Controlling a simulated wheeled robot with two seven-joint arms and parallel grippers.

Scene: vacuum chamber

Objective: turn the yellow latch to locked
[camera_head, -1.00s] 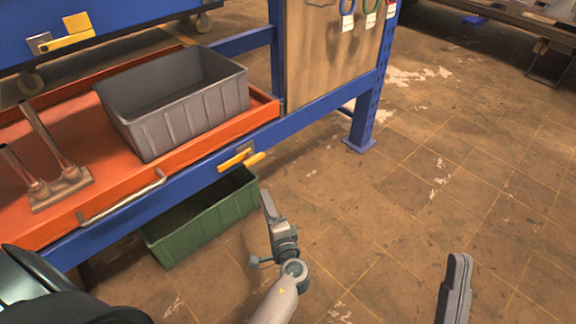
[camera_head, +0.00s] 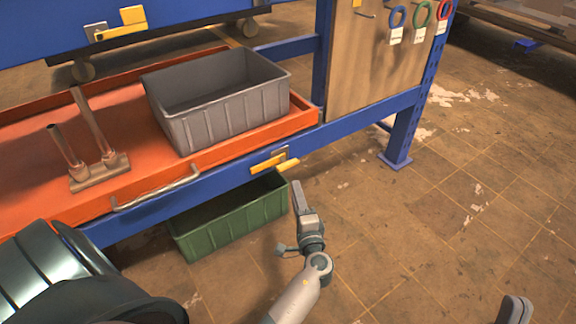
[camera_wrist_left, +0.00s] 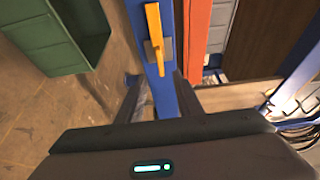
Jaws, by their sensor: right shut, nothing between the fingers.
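A yellow latch (camera_head: 275,164) sits on a small metal plate on the front of the lower blue beam, its handle lying along the beam. In the left wrist view the latch (camera_wrist_left: 155,42) is ahead of the fingers, with its handle end showing between them. My left gripper (camera_head: 297,187) is open and empty, just below the right end of the handle. Its spread fingers also show in the left wrist view (camera_wrist_left: 160,95); I cannot tell if they touch the latch. My right gripper (camera_head: 513,309) is shut and empty at the bottom right, partly cut off.
A second yellow latch (camera_head: 122,26) is on the upper blue drawer. A grey bin (camera_head: 225,115) and a metal two-post fixture (camera_head: 95,175) stand on the orange tray (camera_head: 125,130), which has a metal handle. A green bin (camera_head: 235,227) is below the beam. Floor at right is clear.

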